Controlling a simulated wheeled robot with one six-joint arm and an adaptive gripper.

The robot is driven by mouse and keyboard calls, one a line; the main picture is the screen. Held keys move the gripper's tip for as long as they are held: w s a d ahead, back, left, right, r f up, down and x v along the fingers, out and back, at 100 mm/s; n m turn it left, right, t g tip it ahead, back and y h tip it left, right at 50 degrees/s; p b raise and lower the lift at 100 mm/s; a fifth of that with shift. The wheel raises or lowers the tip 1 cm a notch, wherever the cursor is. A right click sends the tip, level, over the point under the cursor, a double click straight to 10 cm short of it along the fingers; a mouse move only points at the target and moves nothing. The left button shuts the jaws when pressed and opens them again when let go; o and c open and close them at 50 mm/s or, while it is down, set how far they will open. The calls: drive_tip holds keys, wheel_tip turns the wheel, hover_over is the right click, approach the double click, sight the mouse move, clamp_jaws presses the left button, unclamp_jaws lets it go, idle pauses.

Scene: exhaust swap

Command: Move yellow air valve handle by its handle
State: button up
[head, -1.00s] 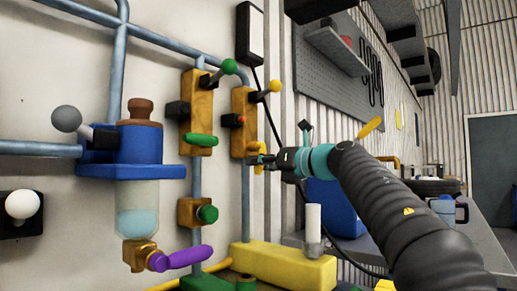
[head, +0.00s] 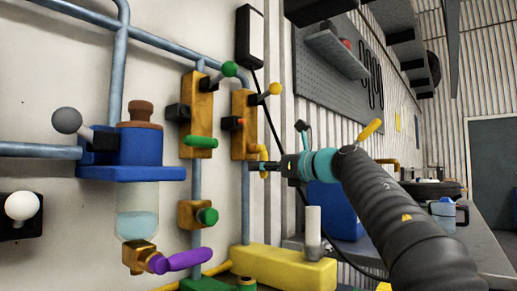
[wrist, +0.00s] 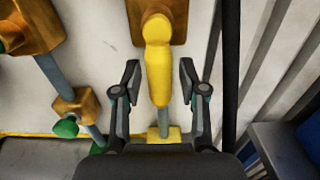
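The yellow air valve handle (head: 262,153) hangs down from the lower part of an orange-brown valve block (head: 244,125) on the wall. In the wrist view the handle (wrist: 158,78) points downward between my two fingers. My gripper (wrist: 160,68) is open, with one finger on each side of the handle and a visible gap on both sides. In the head view my gripper (head: 263,167) is side-on at the lower end of the handle, and its fingers are small and hard to separate there.
A lever with a yellow ball (head: 275,88) sticks out above the handle. A neighbouring block carries a green handle (head: 201,142). A yellow box (head: 284,266) and a white cylinder (head: 313,225) are below. A workbench (head: 480,240) stands to the right.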

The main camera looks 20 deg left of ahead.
idle(0.5)
drive_tip(key=shift+b+v, duration=2.05)
drive_tip(key=shift+v, duration=4.85)
drive_tip(key=shift+r, duration=0.1)
wheel_tip(320, 180, up, 5)
drive_tip(key=p, duration=0.5)
